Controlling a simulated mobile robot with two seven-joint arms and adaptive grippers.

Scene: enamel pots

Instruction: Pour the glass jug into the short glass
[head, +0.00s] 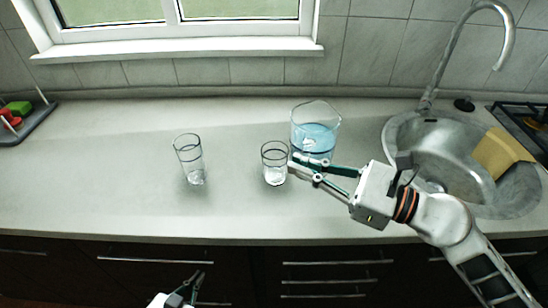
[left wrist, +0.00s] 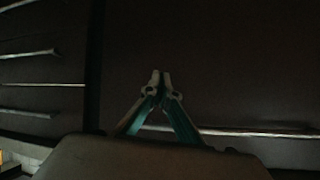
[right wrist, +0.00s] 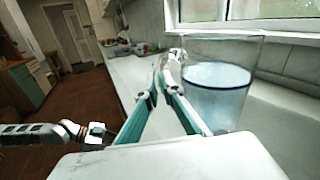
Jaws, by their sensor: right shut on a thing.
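The glass jug (head: 315,130), with blue liquid in it, is upright at the back right of the counter. It shows large beside my fingers in the right wrist view (right wrist: 215,95). My right gripper (head: 303,164) is shut on the jug at its near side, seemingly by its handle; the fingers hide the exact contact and the jug's base. The short glass (head: 275,165) stands upright just left of the jug, close to my right fingertips. My left gripper (head: 195,278) is in front of the cabinets, below the counter edge; its fingertips meet in the left wrist view (left wrist: 160,76), holding nothing.
A taller glass (head: 190,160) stands upright left of the short glass. A sink (head: 440,150) with a tall tap (head: 455,50) lies to the right. A dark rack (head: 25,123) with coloured items is at far left.

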